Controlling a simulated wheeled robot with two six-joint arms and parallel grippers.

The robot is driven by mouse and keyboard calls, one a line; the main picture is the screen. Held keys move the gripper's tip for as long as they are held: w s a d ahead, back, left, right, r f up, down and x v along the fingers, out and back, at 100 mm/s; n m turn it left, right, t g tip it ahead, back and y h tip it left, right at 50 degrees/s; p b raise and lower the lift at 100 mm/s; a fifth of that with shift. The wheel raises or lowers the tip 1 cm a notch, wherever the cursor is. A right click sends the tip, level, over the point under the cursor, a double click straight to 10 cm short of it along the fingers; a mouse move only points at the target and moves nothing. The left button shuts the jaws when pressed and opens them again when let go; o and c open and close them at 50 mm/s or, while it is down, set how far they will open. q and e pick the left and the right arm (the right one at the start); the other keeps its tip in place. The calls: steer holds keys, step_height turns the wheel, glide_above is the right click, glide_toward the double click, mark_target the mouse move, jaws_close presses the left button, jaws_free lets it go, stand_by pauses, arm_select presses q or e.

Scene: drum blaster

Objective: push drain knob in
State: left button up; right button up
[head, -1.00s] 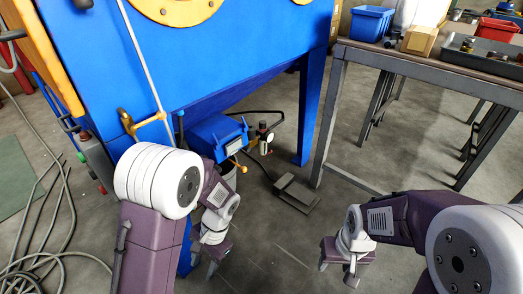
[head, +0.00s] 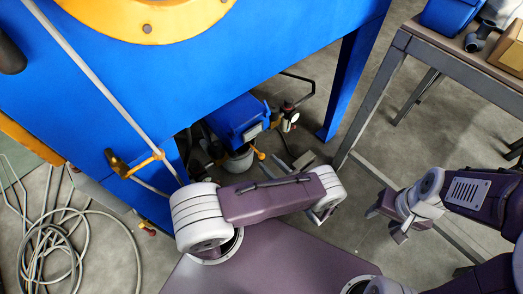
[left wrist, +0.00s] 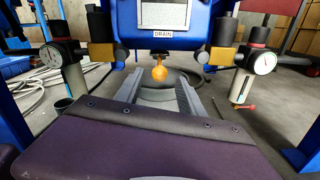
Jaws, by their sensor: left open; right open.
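The orange drain knob (head: 260,154) sticks out under the blue unit (head: 240,120) beneath the cabinet. In the left wrist view the knob (left wrist: 160,70) is at the centre, just below the DRAIN label (left wrist: 163,36). My left gripper (left wrist: 160,86) is open, with one finger on each side of the knob's line and nothing between them. I cannot tell how far the fingers are from the knob. In the head view my left arm link hides much of that gripper. My right gripper (head: 386,226) is open and empty over the floor at right.
Pressure gauges flank the knob at left (left wrist: 52,55) and right (left wrist: 263,63). A blue cabinet leg (head: 352,80) and a metal table (head: 395,65) stand to the right. A coiled hose (head: 75,245) lies on the floor at left.

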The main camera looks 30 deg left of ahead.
mark_target(263, 157)
arm_select(q)
steer(key=b+x, duration=0.1)
steer(key=x, duration=0.4)
steer(key=shift+a+f, duration=0.15)
steer(key=shift+w+a+b, duration=0.25)
steer(key=shift+a+b, duration=0.05)
steer(key=shift+a, duration=0.3)
jaws_close()
stand_by(0.6)
